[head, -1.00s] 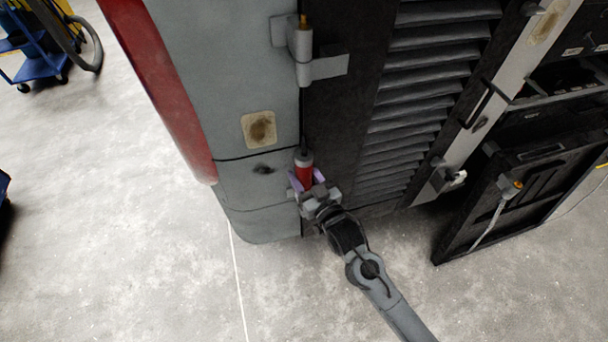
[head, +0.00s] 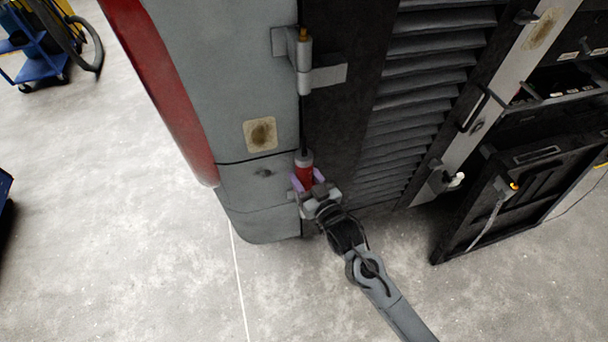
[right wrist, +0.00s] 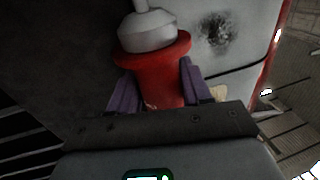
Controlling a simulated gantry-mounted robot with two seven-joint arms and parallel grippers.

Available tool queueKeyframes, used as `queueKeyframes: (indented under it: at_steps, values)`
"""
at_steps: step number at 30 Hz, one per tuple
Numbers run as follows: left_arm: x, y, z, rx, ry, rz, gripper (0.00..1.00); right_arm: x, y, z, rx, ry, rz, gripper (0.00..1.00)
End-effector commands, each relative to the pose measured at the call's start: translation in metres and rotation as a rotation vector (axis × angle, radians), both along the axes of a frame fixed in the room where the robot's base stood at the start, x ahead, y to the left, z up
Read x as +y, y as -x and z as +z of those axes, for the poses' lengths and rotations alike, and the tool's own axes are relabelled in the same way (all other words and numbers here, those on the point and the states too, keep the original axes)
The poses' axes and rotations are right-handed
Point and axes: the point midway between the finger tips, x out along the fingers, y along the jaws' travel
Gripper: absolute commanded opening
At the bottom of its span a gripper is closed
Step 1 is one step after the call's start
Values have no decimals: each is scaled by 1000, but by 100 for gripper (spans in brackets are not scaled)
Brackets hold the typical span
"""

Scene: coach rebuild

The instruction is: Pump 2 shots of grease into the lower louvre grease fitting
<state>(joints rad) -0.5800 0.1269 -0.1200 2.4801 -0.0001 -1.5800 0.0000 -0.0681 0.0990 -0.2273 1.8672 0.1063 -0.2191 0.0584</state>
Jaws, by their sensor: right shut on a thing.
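My right gripper (head: 306,184) is shut on a red grease gun (head: 304,173) with a grey cap and a thin nozzle pointing up. The gun stands upright by the dark seam between the grey body panel and the black louvre panel. In the right wrist view the purple finger pads (right wrist: 158,88) grip both sides of the red body (right wrist: 155,75), and the grey nozzle end (right wrist: 148,30) rises out of the top edge. I cannot make out the lower grease fitting or whether the nozzle touches it. My left gripper is not in view.
A hinge (head: 304,70) with a brass-coloured top sits above the gun. Grey louvres (head: 415,105) lie to the right. A black open flap (head: 530,195) hangs at the right. A blue trolley (head: 40,68) stands far left. The floor at the lower left is clear.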

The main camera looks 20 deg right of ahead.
Motion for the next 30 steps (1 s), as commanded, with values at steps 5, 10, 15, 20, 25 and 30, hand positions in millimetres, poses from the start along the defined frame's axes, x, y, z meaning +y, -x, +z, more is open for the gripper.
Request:
queueKeyframes:
  at_steps: [5,10,15,20,25,30]
  values:
    - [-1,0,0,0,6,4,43,0,-1,3,-7,-1,0,12]
    - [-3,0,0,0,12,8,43,0,-1,4,-8,-1,0,12]
    - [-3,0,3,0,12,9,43,0,-1,6,-9,-2,0,12]
    - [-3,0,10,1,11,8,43,0,-1,13,-9,-2,0,12]
    - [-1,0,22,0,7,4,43,0,-1,24,-9,-2,0,12]
    - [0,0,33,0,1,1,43,0,-1,35,-9,-2,0,12]
